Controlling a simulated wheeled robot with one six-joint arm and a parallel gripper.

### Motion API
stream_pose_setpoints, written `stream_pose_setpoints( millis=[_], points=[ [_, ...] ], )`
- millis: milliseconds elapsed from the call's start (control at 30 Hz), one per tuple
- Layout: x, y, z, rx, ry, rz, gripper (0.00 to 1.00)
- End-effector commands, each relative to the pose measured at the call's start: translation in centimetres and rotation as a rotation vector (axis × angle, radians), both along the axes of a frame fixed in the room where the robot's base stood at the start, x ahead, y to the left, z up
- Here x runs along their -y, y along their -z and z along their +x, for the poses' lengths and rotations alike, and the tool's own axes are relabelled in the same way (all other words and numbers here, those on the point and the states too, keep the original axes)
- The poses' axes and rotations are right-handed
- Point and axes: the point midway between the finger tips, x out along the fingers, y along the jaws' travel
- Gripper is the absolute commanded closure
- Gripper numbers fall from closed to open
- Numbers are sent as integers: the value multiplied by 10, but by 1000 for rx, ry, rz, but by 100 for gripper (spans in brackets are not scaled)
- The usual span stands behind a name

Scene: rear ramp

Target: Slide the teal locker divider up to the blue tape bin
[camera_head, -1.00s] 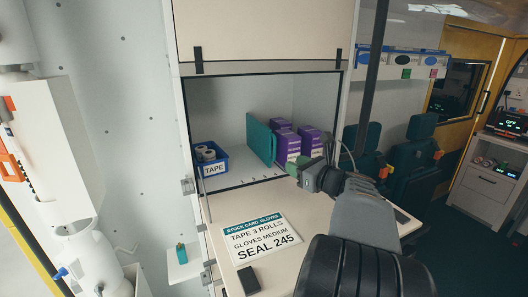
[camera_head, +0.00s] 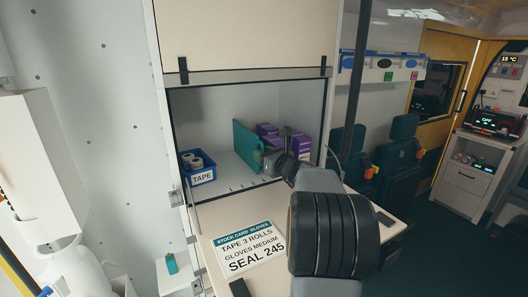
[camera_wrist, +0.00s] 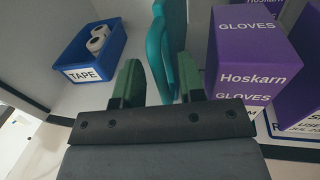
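The teal locker divider (camera_head: 246,147) stands upright on the locker shelf, right of the blue tape bin (camera_head: 200,178), with bare shelf between them. The wrist view shows the divider (camera_wrist: 158,62) end-on at top centre and the bin (camera_wrist: 112,50) at upper left. The bin holds white tape rolls (camera_head: 196,162). My gripper (camera_head: 268,158) is at the divider's near right side. In the wrist view its green fingers (camera_wrist: 160,84) are apart, with the divider's near edge in the gap between them. I cannot tell whether either finger touches it.
Purple glove boxes (camera_wrist: 252,72) stand close right of the divider and my right finger. The locker frame (camera_head: 328,125) edges the opening on the right. A stock card (camera_head: 250,248) and a dark phone-like object (camera_head: 240,288) lie on the counter below.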

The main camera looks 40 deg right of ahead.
Motion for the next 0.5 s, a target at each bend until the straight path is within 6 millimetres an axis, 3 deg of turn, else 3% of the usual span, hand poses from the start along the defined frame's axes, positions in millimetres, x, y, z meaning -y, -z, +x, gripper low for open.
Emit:
stream_pose_setpoints(
  millis=[400,500],
  points=[
    [0,0,6,0,1,-1,64],
    [0,0,6,0,1,-1,71]
  ],
)
